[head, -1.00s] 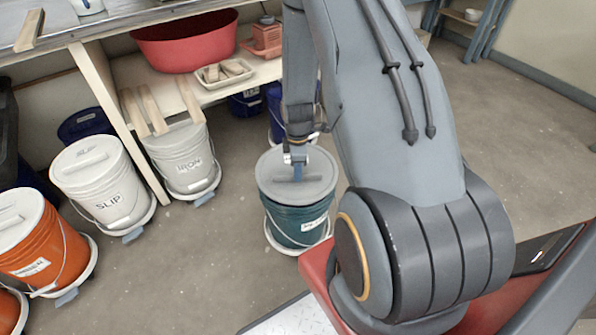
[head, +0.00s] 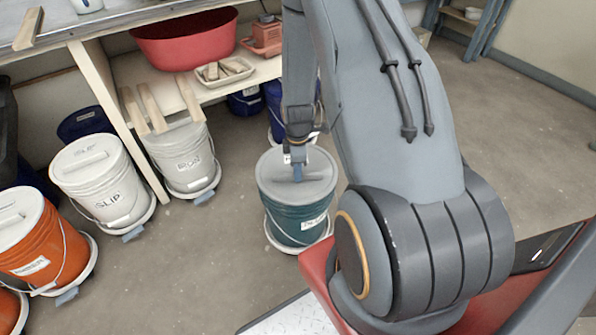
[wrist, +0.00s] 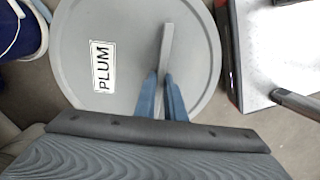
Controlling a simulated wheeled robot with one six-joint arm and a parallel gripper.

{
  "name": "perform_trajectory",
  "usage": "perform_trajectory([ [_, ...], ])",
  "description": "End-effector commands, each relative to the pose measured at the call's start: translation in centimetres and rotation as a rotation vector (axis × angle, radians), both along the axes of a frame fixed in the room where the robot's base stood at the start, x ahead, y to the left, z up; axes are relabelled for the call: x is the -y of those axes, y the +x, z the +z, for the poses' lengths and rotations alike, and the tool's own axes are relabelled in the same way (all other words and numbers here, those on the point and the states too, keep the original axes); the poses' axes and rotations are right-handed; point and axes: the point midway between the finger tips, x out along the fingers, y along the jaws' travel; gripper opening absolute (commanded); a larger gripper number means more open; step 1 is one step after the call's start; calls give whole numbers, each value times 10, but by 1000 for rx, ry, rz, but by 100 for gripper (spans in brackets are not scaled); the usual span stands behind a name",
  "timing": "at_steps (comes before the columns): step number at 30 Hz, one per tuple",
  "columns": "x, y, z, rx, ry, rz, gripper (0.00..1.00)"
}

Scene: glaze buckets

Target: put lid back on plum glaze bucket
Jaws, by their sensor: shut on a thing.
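A round grey lid (head: 275,172) with a raised bar handle is on top of a dark teal bucket (head: 290,222). In the wrist view the lid (wrist: 190,70) carries a white label reading PLUM. The bucket's front label is too small to read surely. My gripper (head: 297,175) is above the lid, and in the wrist view its blue fingers (wrist: 161,88) are shut on the lid's handle (wrist: 167,45). The lid looks level and roughly centred over the bucket; I cannot tell if it is fully seated. The bucket's rim is hidden under it.
A dark blue bucket (head: 275,105) is just behind the teal one. A shelf with a red basin (head: 185,40) is behind. Floor left of the teal bucket is clear.

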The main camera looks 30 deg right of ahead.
Motion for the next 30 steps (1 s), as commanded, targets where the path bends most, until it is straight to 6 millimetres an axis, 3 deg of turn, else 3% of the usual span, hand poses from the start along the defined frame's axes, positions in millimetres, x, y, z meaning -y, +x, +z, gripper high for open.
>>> perform_trajectory([
  [30, 0, 0, -5, 1, 0, 0, 0],
])
